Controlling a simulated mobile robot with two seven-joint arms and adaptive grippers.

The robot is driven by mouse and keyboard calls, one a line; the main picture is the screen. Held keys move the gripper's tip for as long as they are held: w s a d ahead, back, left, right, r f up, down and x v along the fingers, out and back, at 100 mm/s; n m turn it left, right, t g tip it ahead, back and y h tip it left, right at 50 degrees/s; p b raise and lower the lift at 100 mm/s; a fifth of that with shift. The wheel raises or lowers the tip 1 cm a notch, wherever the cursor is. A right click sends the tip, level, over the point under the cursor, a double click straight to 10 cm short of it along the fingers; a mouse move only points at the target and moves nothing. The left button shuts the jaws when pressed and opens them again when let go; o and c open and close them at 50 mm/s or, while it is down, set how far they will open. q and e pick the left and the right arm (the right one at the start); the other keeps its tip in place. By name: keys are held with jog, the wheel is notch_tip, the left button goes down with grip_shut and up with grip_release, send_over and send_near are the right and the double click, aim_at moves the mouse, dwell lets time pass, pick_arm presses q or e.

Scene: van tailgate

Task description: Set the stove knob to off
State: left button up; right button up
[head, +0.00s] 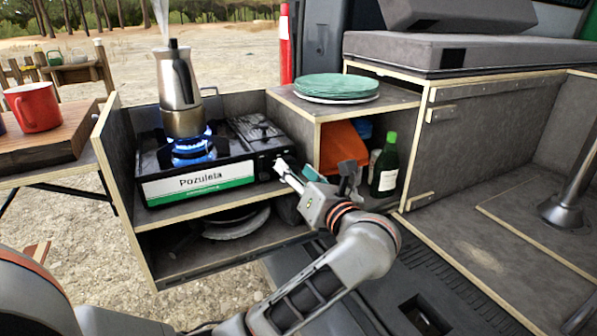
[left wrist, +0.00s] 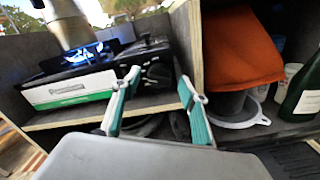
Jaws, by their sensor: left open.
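The camping stove (head: 200,180) sits on the upper shelf of the pull-out unit, with a blue flame lit under a steaming moka pot (head: 178,85). It also shows in the left wrist view (left wrist: 70,90). The stove knob (left wrist: 158,72) looks like a dark round shape on the right end of the stove front; its pointer setting cannot be made out. My left gripper (head: 297,169) is open and empty in front of the stove's right end. In the left wrist view its teal-padded fingers (left wrist: 158,86) stand either side of the knob; contact cannot be told. My right gripper is out of view.
A compartment right of the stove holds an orange cloth-like item (head: 343,146) and a green bottle (head: 386,168). Plates (head: 336,87) are stacked above it. A wooden side panel (head: 118,180) bounds the stove on the left. A red mug (head: 34,107) stands farther left.

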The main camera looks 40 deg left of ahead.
pick_arm(q)
jog(key=shift+w+a, duration=0.25)
jog(key=shift+a, duration=0.4)
jog(key=c, duration=1.1)
